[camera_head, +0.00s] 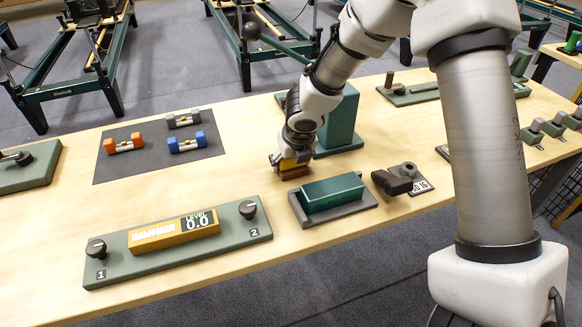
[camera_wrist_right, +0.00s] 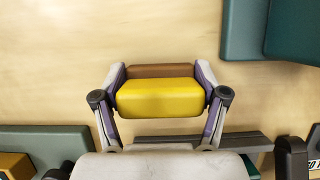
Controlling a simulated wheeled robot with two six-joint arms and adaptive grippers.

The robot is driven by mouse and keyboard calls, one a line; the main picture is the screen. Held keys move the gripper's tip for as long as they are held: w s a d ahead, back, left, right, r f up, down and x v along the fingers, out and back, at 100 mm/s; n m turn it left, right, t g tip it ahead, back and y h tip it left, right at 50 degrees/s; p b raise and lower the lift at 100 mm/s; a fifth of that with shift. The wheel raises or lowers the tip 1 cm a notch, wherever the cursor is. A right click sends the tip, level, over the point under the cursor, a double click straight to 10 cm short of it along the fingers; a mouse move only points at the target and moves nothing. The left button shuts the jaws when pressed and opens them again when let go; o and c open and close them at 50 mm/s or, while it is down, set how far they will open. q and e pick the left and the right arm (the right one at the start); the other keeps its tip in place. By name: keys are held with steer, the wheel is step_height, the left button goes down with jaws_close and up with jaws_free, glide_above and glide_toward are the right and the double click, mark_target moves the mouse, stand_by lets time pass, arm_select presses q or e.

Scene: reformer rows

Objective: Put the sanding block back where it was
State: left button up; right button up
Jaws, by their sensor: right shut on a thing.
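The sanding block (camera_wrist_right: 160,98), yellow with a brown layer along one side, sits between the two fingers of my right gripper (camera_wrist_right: 161,88) in the right wrist view. In the head view my right gripper (camera_head: 291,160) points down at the table and is shut on the block (camera_head: 293,170), of which only a small yellow and brown part shows. The block is at or just above the bare wood; I cannot tell if it touches. It is behind the grey tray with a dark green block. My left gripper is not in view.
The grey tray (camera_head: 338,213) with its green block (camera_head: 332,192) stands just in front. A tall green box (camera_head: 340,122) is close behind. A level device (camera_head: 175,238) with two knobs lies front left. A dark mat (camera_head: 160,160) holds small dumbbells. Bare wood (camera_head: 245,165) lies left of the gripper.

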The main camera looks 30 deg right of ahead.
steer(key=o, duration=1.1)
steer(key=shift+r, duration=0.4)
steer(key=p+v, duration=0.5)
steer(key=v, duration=0.6)
steer(key=shift+s+r+p, duration=0.2)
steer(key=shift+s+p, duration=0.1)
steer(key=shift+p, duration=0.05)
